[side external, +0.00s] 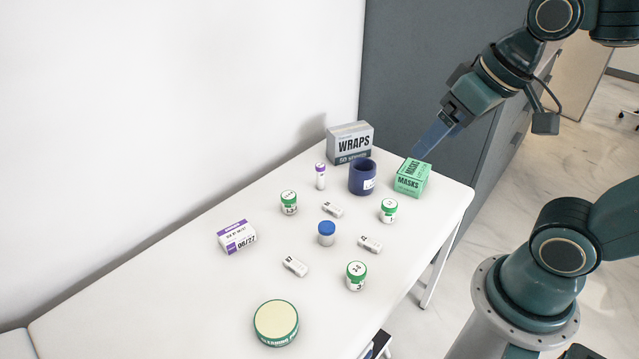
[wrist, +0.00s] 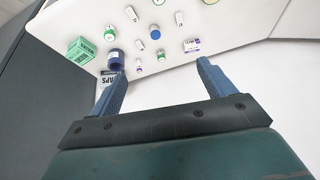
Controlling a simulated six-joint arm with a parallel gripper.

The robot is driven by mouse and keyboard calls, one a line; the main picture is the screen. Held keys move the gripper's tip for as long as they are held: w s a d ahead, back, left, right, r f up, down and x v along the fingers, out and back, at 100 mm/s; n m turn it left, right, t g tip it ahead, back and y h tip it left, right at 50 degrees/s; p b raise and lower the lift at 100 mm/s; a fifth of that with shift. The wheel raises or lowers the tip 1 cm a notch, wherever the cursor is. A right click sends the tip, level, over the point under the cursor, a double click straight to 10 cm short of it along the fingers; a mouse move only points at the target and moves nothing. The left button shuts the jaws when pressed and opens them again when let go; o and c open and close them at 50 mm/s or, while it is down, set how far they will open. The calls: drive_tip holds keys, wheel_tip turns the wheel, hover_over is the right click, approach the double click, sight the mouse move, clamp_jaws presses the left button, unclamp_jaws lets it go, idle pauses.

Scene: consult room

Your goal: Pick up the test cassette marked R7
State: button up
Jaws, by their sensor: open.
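Three small white test cassettes lie flat on the white table. One is at the near left (side external: 295,267), one at the right (side external: 370,244) and one farther back (side external: 332,210). Their marks are too small to read surely; the near-left one seems to end in 7, the right one in 2. In the wrist view the near-left cassette (wrist: 179,18) and the right one (wrist: 131,13) show near the top edge. My gripper (side external: 417,154) is open and empty, above the far end of the table by the masks box, well away from the cassettes. Its fingers (wrist: 160,70) show apart in the wrist view.
The masks box (side external: 411,178), wraps box (side external: 350,143) and dark blue cup (side external: 362,178) stand at the far end. Several green-lidded jars (side external: 356,276), a blue-capped jar (side external: 326,234), a purple-capped tube (side external: 320,177) and a purple-white box (side external: 238,237) surround the cassettes. A round tin (side external: 276,323) stands nearer.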

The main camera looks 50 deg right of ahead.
drive_tip(key=w+a+f+m+g+y, duration=0.15)
drive_tip(key=w+f+m, duration=0.3)
drive_tip(key=w, duration=0.45)
drive_tip(key=w+f+m+g+y, duration=0.1)
drive_tip(key=w+f+m+g, duration=0.1)
drive_tip(key=w+f+m, duration=0.45)
drive_tip(key=w+a+f+m+g+y, duration=0.1)
drive_tip(key=w+f, duration=0.3)
drive_tip(key=f, duration=0.4)
drive_tip(key=w+f+m+y, duration=0.1)
drive_tip(key=w+f+m, duration=0.3)
drive_tip(key=f, duration=0.5)
drive_tip(key=shift+w+a+f+m+g, duration=0.15)
drive_tip(key=shift+w+a+m+g, duration=0.2)
drive_tip(key=shift+w, duration=0.2)
hover_over(295, 264)
drive_tip(key=d, duration=0.3)
drive_tip(key=shift+a+f, duration=0.2)
drive_tip(key=shift+f, duration=3.75)
drive_tip(key=shift+f, duration=0.1)
drive_tip(key=shift+x, duration=2.5)
